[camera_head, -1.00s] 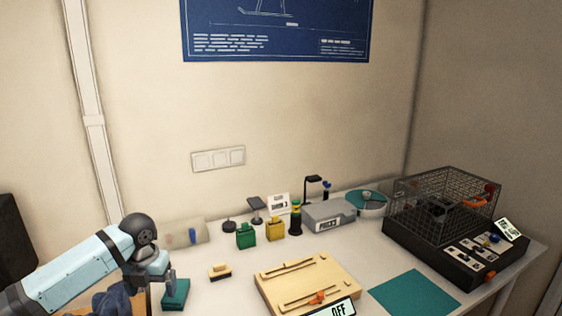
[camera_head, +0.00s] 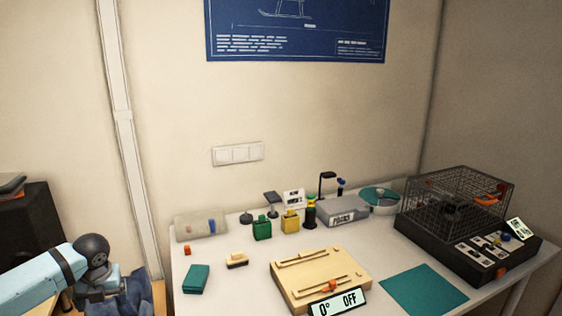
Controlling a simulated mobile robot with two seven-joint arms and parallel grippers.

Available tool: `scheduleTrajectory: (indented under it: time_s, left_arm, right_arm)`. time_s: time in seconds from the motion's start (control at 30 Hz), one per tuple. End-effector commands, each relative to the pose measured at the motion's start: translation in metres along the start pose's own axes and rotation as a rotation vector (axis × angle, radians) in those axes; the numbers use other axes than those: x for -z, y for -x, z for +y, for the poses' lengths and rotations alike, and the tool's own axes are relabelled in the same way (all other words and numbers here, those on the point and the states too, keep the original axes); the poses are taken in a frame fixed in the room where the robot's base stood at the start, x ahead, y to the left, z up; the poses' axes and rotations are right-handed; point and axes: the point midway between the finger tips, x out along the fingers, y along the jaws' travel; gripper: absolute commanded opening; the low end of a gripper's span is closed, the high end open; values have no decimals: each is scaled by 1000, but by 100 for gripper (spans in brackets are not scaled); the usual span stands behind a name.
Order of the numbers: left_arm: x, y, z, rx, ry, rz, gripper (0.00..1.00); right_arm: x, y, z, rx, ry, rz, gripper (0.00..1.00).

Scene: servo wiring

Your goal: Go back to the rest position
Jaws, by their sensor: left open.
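My left gripper (camera_head: 104,292) is at the lower left, beyond the left edge of the white table (camera_head: 215,292). It is open, with nothing seen between its fingers, in front of a dark blue cloth-like thing (camera_head: 135,300). The teal block (camera_head: 196,279) lies on the table's left part, apart from the gripper. My right gripper is not in view.
The wooden board (camera_head: 330,262) with slots and an orange knob stands mid-table, with a display (camera_head: 338,302) reading "0° OFF". A brush-like block (camera_head: 237,260), green (camera_head: 262,229) and yellow (camera_head: 290,222) containers, teal mat (camera_head: 424,289) and black wire cage (camera_head: 458,205) stand around.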

Motion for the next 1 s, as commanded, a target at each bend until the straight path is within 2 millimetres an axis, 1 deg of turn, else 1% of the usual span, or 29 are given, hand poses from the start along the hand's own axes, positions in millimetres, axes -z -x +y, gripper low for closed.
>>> scheduleTrajectory:
  time_s: [0.03, 0.17, 0.3, 0.4, 0.47, 0.5, 0.57, 0.6, 0.7, 0.8, 1.0]
  left_arm:
    - [10, -14, 0, 10, 54, -13, 91]
    - [32, -46, -1, 58, 232, -67, 91]
    - [66, -84, 1, 147, 478, -125, 91]
    - [93, -106, 4, 233, 667, -155, 91]
    - [110, -116, 7, 290, 776, -164, 91]
    - [122, -122, 9, 330, 848, -165, 91]
    - [140, -129, 13, 391, 952, -161, 91]
    - [152, -133, 15, 434, 1020, -152, 91]
    - [182, -138, 22, 538, 1180, -117, 91]
    - [208, -138, 27, 632, 1312, -65, 91]
    - [249, -132, 36, 758, 1491, 53, 91]
  right_arm:
    - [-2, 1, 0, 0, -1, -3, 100]
    - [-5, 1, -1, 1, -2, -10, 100]
    - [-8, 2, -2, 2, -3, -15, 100]
    - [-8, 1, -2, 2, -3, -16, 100]
    - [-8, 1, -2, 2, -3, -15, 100]
    - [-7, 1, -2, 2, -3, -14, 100]
    - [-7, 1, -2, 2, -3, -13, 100]
    - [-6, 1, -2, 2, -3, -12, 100]
    - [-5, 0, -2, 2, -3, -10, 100]
    - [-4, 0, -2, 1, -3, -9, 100]
    - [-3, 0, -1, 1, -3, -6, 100]
